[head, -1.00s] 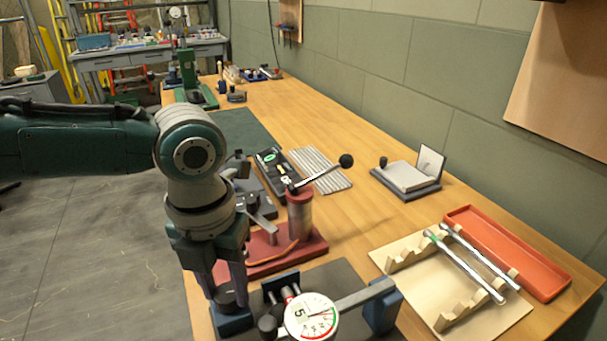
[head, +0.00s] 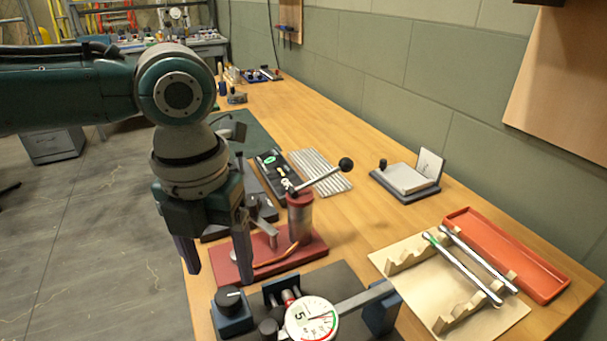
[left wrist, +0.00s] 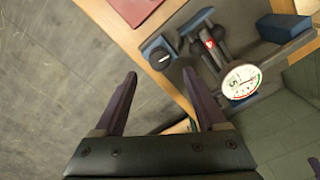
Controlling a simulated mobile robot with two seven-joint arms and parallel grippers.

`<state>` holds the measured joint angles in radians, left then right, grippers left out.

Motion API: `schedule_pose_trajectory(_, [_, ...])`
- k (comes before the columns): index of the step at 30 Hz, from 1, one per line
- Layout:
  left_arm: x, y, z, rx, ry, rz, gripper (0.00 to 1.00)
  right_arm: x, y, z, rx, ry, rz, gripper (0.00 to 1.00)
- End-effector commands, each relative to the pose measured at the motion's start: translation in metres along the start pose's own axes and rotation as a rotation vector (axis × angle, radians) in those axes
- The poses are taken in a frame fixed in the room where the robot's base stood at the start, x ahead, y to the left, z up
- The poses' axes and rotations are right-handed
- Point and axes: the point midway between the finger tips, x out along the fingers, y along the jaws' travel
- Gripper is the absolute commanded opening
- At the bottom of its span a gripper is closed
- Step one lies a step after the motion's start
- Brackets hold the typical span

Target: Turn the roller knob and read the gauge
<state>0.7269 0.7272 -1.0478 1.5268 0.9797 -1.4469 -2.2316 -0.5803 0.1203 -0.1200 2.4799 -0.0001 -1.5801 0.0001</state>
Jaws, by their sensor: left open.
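The roller knob (head: 229,297) is a black round cap on a blue block at the near left of the fixture. It also shows in the left wrist view (left wrist: 160,60). The gauge (head: 311,317) has a round white dial with green and red bands and a large 5; it also shows in the left wrist view (left wrist: 241,82). I cannot read its needle exactly. My left gripper (head: 217,274) is open and empty, above and left of the knob, near the table's front edge. In the left wrist view the open fingers (left wrist: 158,88) are apart from the knob.
A red-based press (head: 300,215) with a long black-knobbed lever stands behind the fixture. A wooden rack (head: 400,262) with metal rods and an orange tray (head: 505,250) lie at the right.

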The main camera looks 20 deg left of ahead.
Motion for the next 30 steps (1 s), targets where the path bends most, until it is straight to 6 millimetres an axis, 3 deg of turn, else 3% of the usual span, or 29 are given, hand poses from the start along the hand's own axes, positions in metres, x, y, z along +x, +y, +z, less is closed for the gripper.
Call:
schedule_pose_trajectory(4, [-0.027,0.0,0.001,0.001,-0.003,-0.001,0.74,-0.002,0.0,-0.001,0.0,0.0,0.0,0.5])
schedule_pose_trajectory(10, [-0.042,0.0,0.0,-0.001,0.0,-0.001,0.74,-0.002,0.0,-0.001,0.0,0.0,0.0,0.5])
schedule_pose_trajectory(24, [-0.041,-0.002,-0.001,-0.004,0.001,-0.003,0.74,-0.002,0.0,-0.001,0.0,0.0,0.0,0.5])
schedule_pose_trajectory(27, [-0.035,-0.013,-0.011,-0.052,0.001,-0.021,0.74,-0.003,0.0,-0.001,0.001,0.0,-0.001,0.5])
schedule_pose_trajectory(30, [-0.025,-0.04,-0.033,-0.191,0.001,-0.076,0.74,-0.004,0.0,-0.001,0.001,0.001,-0.001,0.5])
